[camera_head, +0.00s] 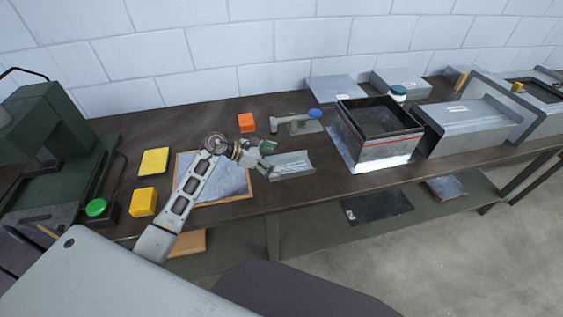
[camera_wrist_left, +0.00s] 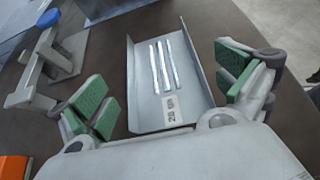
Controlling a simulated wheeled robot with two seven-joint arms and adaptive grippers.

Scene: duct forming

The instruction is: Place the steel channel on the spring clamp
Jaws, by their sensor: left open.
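The steel channel (camera_head: 291,165) is a grey U-shaped piece lying on the workbench. In the left wrist view the channel (camera_wrist_left: 145,90) shows upturned long sides, bright strips and a small label. My left gripper (camera_head: 268,158) is at the channel's left end. In the wrist view the left gripper (camera_wrist_left: 165,88) has its green-padded fingers wide apart, on either side of the channel's near end, holding nothing. A grey tool with a blue end (camera_head: 298,122), which looks like the spring clamp, is behind the channel; the tool also shows in the wrist view (camera_wrist_left: 40,68).
An orange block (camera_head: 246,122) stands left of the tool. A wood-edged board (camera_head: 236,176) lies under my left arm. A dark-rimmed open metal box (camera_head: 372,152) and formed sheet parts (camera_head: 465,125) fill the right side. A green machine (camera_head: 45,125) stands at far left.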

